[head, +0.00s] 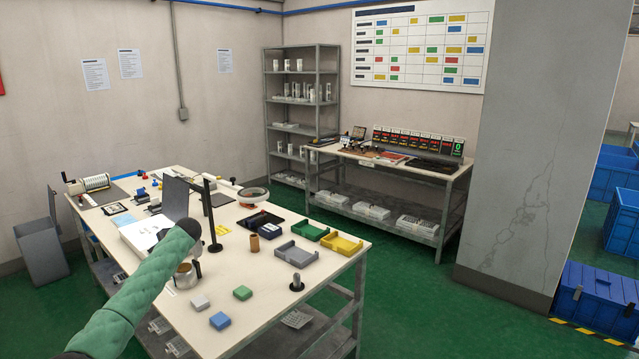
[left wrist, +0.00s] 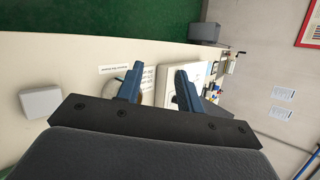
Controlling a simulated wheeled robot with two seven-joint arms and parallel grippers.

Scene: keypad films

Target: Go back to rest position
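My left arm in its green padded sleeve reaches in from the lower left of the head view, over the front left of the long work table (head: 262,300). Its dark wrist end is beside a black upright stand (head: 208,200); the fingers are not clear there. In the left wrist view my left gripper (left wrist: 160,72) has two blue fingers spread apart, with nothing held between them. A white sheet or panel with print (left wrist: 186,72) lies beyond the fingers. A round tan-rimmed thing is partly hidden behind one finger. My right gripper shows in neither view.
On the table are a white block (head: 199,302), a blue block (head: 220,320), a green block (head: 243,292), a grey tray (head: 296,256), a green tray (head: 309,230) and a yellow tray (head: 342,243). A grey pillar (head: 530,140) stands right. Green floor (head: 400,300) is clear right of the table.

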